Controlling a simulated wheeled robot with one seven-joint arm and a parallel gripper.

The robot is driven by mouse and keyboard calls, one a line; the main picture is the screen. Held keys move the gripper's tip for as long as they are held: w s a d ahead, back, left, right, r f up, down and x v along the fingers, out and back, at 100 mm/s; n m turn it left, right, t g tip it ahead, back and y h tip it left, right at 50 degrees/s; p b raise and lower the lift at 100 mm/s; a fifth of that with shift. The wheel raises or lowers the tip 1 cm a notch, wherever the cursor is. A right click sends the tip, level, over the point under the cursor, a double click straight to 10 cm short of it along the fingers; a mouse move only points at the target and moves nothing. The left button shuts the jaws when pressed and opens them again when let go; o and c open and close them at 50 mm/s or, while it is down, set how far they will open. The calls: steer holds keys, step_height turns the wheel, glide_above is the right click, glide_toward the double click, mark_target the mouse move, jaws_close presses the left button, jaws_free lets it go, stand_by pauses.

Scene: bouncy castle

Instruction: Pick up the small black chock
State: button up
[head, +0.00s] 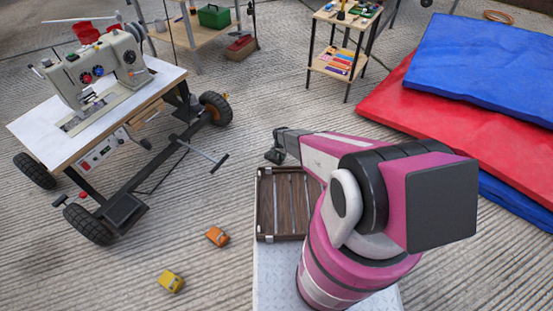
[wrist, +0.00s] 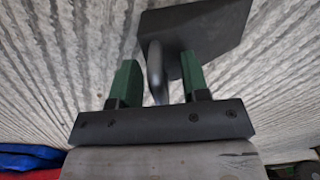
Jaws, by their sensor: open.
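In the wrist view a dark grey-black flat-sided block (wrist: 205,25), which looks like the small black chock, lies ahead of my gripper (wrist: 158,65). A rounded dark handle or loop (wrist: 156,72) on it stands between the two green fingers. The fingers are apart, with a gap showing on each side of the loop. Whether either finger touches it I cannot tell. In the head view my gripper (head: 275,152) is small and dark at the arm's far end, beyond the wooden crate; the chock cannot be told apart from it there.
A slatted wooden crate (head: 282,236) sits on my pale deck. An orange block (head: 217,237) and a yellow block (head: 172,281) lie on the ribbed floor. A wheeled sewing-machine cart (head: 30,128) stands left, red and blue mats (head: 400,105) right. Open floor lies beyond the crate.

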jaws_close()
steer(key=shift+r, duration=0.15)
